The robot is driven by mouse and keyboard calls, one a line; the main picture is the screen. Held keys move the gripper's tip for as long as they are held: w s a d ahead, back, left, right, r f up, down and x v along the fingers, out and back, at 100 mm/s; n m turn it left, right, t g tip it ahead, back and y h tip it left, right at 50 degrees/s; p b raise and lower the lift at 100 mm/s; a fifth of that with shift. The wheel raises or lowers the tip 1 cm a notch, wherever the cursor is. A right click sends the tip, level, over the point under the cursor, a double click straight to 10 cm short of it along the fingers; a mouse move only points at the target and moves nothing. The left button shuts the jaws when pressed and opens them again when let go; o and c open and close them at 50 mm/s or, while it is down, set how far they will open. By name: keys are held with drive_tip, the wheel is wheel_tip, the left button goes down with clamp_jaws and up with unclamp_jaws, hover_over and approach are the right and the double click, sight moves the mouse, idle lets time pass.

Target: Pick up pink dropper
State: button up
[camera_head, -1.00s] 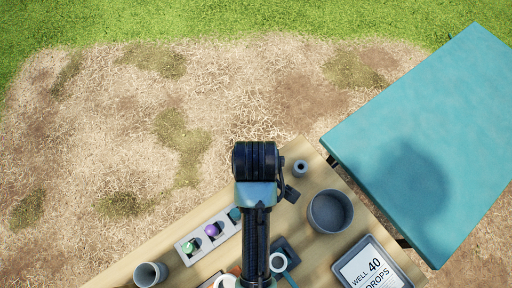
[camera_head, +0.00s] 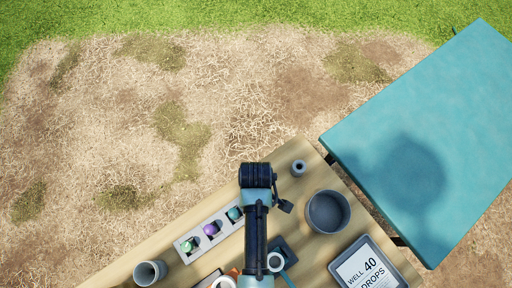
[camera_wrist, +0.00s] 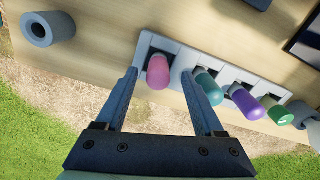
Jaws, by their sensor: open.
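The pink dropper (camera_wrist: 158,72) shows its rounded bulb in the wrist view, seated at the end of a light grey rack (camera_wrist: 172,46). My gripper (camera_wrist: 160,74) is open, with one blue finger on each side of the pink bulb in the picture. No contact shows, and I cannot tell how far the fingertips are from it in depth. A teal dropper (camera_wrist: 209,88) sits in the neighbouring slot, close to the right finger.
A purple dropper (camera_wrist: 247,103) and a green one (camera_wrist: 277,114) fill further slots. A small grey cylinder (camera_wrist: 47,29) stands near the table edge. A grey bowl (camera_head: 328,211), a sign tray (camera_head: 370,266) and a grey cup (camera_head: 149,273) stand on the wooden table (camera_head: 290,212).

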drive_tip(key=shift+w+f, duration=0.15)
drive_tip(key=shift+f, duration=1.35)
clamp_jaws()
